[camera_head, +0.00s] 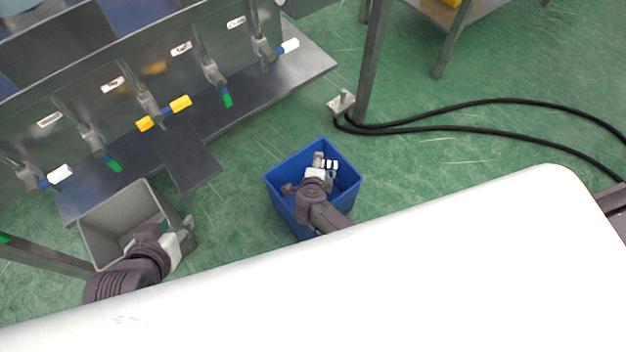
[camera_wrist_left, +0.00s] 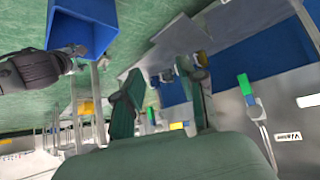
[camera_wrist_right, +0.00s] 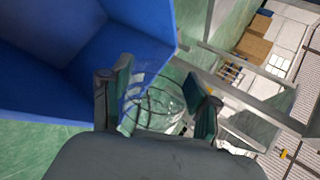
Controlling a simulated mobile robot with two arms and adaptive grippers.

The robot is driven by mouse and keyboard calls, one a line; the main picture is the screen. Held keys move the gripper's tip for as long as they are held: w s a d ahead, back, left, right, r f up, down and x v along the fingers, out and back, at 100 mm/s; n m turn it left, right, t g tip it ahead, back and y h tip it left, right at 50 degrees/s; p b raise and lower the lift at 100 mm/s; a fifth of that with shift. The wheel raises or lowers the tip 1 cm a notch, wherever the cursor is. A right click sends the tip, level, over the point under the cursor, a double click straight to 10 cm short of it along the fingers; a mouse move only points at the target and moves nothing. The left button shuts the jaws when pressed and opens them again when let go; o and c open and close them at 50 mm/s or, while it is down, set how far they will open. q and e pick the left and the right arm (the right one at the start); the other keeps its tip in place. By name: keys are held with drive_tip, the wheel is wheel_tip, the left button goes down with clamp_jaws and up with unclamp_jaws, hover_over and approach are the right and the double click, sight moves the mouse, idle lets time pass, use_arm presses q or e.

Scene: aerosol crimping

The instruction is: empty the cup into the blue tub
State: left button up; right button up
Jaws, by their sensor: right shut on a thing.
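The blue tub (camera_head: 285,208) stands on the green floor in the middle of the head view. My right gripper (camera_head: 325,165) is over the tub's opening. In the right wrist view its fingers (camera_wrist_right: 160,100) are shut on a clear, see-through cup (camera_wrist_right: 162,106). The blue tub (camera_wrist_right: 150,20) fills the upper left there, beside the cup. The cup's contents and exact tilt cannot be made out. My left gripper (camera_head: 187,232) is beside the grey bin at the left. The left wrist view shows its fingers (camera_wrist_left: 160,100) apart with nothing held between them.
A grey bin (camera_head: 100,225) stands at the left near my left arm. A metal bench (camera_head: 290,75) with several coloured valves runs along the upper left. A black cable (camera_head: 480,103) lies on the floor at right. Green floor is free right of the tub.

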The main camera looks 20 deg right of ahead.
sight(323, 162)
drive_tip(key=shift+s+d+r+m+y+p, duration=0.1)
drive_tip(key=shift+d+r+m+y+p, duration=0.15)
drive_tip(key=shift+r+y+p, duration=0.2)
drive_tip(key=shift+s+d+r+m+t+y+p, duration=0.1)
drive_tip(key=shift+d+r+m+t+y+p, duration=0.05)
drive_tip(key=shift+r+m+t+y+p, duration=0.25)
use_arm(q)
drive_tip(key=s+a+f+g+y, duration=0.1)
drive_tip(key=s+a+f+g, duration=0.1)
drive_tip(key=s+g, duration=0.2)
drive_tip(key=shift+s+a+f+g, duration=0.2)
drive_tip(key=shift+s+f+g, duration=0.15)
drive_tip(key=shift+s, duration=1.45)
use_arm(e)
drive_tip(key=shift+r+m, duration=0.1)
drive_tip(key=shift+m, duration=0.15)
drive_tip(key=shift+d, duration=0.1)
